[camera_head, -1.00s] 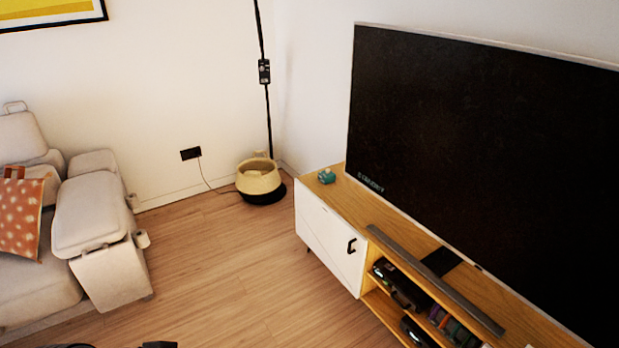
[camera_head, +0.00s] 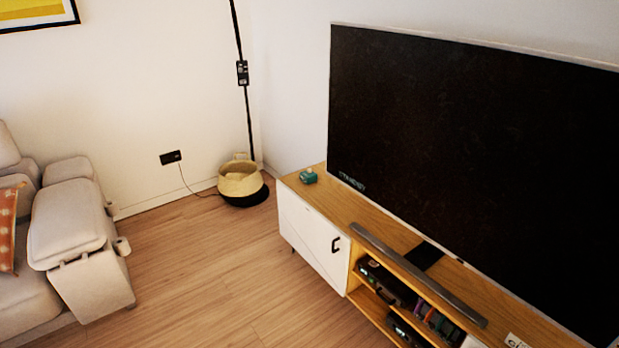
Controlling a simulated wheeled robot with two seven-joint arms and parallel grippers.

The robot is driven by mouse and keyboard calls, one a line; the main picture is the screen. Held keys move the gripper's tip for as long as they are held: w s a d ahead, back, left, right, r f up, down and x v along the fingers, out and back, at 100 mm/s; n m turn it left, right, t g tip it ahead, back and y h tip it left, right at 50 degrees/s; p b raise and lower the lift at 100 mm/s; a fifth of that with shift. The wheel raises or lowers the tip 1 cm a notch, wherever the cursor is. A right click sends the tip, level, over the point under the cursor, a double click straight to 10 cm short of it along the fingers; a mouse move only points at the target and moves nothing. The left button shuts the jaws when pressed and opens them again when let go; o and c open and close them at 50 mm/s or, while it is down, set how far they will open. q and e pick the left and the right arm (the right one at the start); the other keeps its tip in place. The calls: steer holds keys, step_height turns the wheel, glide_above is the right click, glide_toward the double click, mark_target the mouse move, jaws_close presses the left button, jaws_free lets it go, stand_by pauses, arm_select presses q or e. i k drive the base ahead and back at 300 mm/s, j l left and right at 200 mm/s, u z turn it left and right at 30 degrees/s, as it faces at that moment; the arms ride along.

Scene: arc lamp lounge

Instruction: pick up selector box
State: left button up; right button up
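I cannot tell for certain which thing is the selector box. A small teal box (camera_head: 308,176) sits on top of the wooden TV cabinet (camera_head: 345,205), at its far left end beside the TV. A small black control box (camera_head: 242,73) is on the dark lamp pole in the corner. Neither of my grippers is in view.
The TV (camera_head: 470,150) and a long soundbar (camera_head: 415,272) take up much of the cabinet top. A woven basket (camera_head: 240,182) stands in the corner at the lamp's foot. A light sofa (camera_head: 70,225) is at the left. The wooden floor (camera_head: 215,275) between is clear.

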mark_target(308, 179)
steer(key=i+l, duration=0.15)
steer(key=i, duration=0.25)
steer(key=i+l+u, duration=0.1)
steer(key=i, duration=0.3)
steer(key=i+l, duration=0.25)
steer(key=i, duration=0.2)
steer(key=i+l+u, duration=0.1)
steer(key=i, duration=0.3)
steer(key=l, duration=0.1)
